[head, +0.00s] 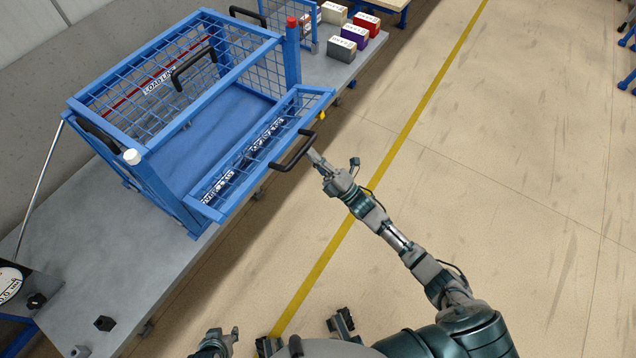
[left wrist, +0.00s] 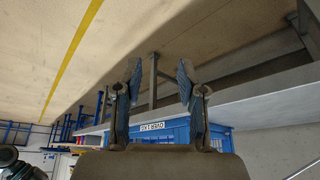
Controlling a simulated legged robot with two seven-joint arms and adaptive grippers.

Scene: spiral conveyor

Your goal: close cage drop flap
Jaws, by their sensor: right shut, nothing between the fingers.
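The blue wire cage (head: 190,75) stands on the grey bench with its open front facing me. Its drop flap (head: 262,150) hangs folded outward and down at the front, with white labels showing by its mesh. A black handle (head: 293,150) sits on the flap's outer edge. My right gripper (head: 316,160) is shut and empty, close to the right end of this handle; I cannot tell whether they touch. My left gripper (head: 228,337) is low at the bottom edge, away from the cage. In the left wrist view its fingers (left wrist: 160,82) are apart with nothing between them.
The grey bench (head: 130,260) runs diagonally along the wall. Several small labelled boxes (head: 342,49) stand beyond the cage. A dial gauge (head: 10,283) is at the far left. The floor (head: 480,180) right of the bench is clear, with a yellow line (head: 400,140).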

